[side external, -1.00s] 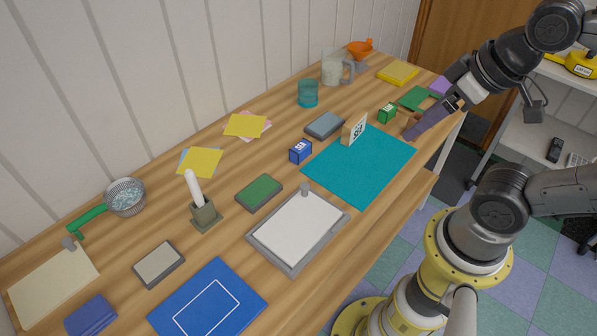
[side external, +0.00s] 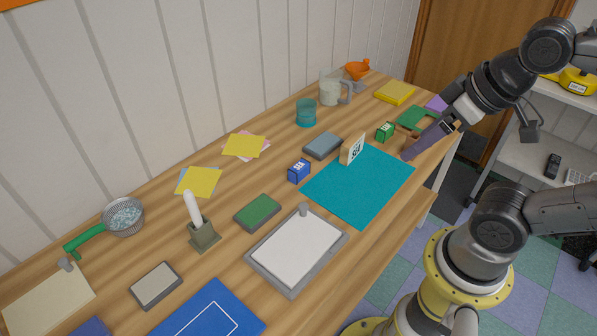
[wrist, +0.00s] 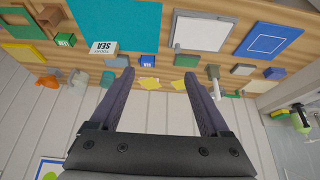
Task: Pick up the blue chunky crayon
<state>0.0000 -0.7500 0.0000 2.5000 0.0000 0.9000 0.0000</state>
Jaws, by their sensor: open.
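I cannot make out a blue chunky crayon in either view. My gripper (wrist: 160,76) is open and empty. In the wrist view its two dark purple fingers stand wide apart, with the bench edge and yellow notes beyond them. In the side view my gripper (side external: 430,140) is at the far right end of the bench, beside the teal mat's corner, and partly covers a brown wooden piece (side external: 412,134). A small blue labelled box (side external: 298,170) stands left of the teal mat. A white stick (side external: 191,206) stands upright in a grey-green holder (side external: 204,237).
A strainer (side external: 123,217) is at left.

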